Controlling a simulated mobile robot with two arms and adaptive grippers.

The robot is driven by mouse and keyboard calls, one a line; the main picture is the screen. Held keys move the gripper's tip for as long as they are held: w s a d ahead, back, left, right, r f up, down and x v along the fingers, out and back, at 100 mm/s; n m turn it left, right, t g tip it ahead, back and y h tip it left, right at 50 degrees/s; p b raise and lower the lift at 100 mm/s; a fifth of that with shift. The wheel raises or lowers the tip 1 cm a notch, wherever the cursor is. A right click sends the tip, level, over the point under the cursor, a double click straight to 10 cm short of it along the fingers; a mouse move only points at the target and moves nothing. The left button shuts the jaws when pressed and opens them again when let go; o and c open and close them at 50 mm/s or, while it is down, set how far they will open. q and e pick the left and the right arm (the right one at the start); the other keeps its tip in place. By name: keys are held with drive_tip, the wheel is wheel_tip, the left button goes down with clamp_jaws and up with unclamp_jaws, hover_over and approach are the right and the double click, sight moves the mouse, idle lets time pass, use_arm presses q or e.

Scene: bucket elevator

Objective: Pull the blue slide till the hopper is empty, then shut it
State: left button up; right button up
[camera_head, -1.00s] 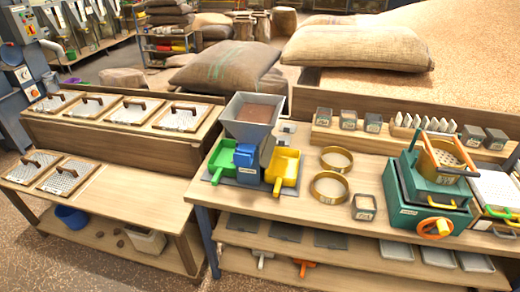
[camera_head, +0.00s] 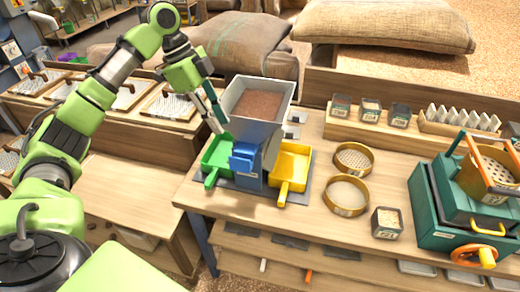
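The grey hopper (camera_head: 258,100) stands on the bench with brown grain (camera_head: 262,104) visible inside its top. Below its front is the blue slide (camera_head: 245,160) on a blue housing. A green scoop-shaped tray (camera_head: 217,157) sits to the left of the slide, and a yellow one (camera_head: 290,168) to the right. My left gripper (camera_head: 219,122) points down just above and left of the blue slide, near the green tray. Its fingers look apart with nothing between them, and it seems not to touch the slide. My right gripper is not in view.
Two brass sieve rings (camera_head: 353,158) and a small sample box (camera_head: 387,222) lie right of the hopper. A green machine (camera_head: 455,207) with an orange handle stands farther right. The rear shelf (camera_head: 400,133) holds small boxes. Burlap sacks (camera_head: 385,22) lie behind.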

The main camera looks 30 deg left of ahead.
sight(238, 158)
use_arm(q)
drive_tip(key=p+x, duration=0.1)
drive_tip(key=x, duration=0.7)
drive_tip(key=p+x, duration=0.1)
drive_tip(key=x, duration=0.4)
drive_tip(key=shift+s+d+p, duration=0.2)
drive_tip(key=shift+s+p, duration=0.15)
drive_tip(key=shift+s, duration=0.05)
clamp_jaws()
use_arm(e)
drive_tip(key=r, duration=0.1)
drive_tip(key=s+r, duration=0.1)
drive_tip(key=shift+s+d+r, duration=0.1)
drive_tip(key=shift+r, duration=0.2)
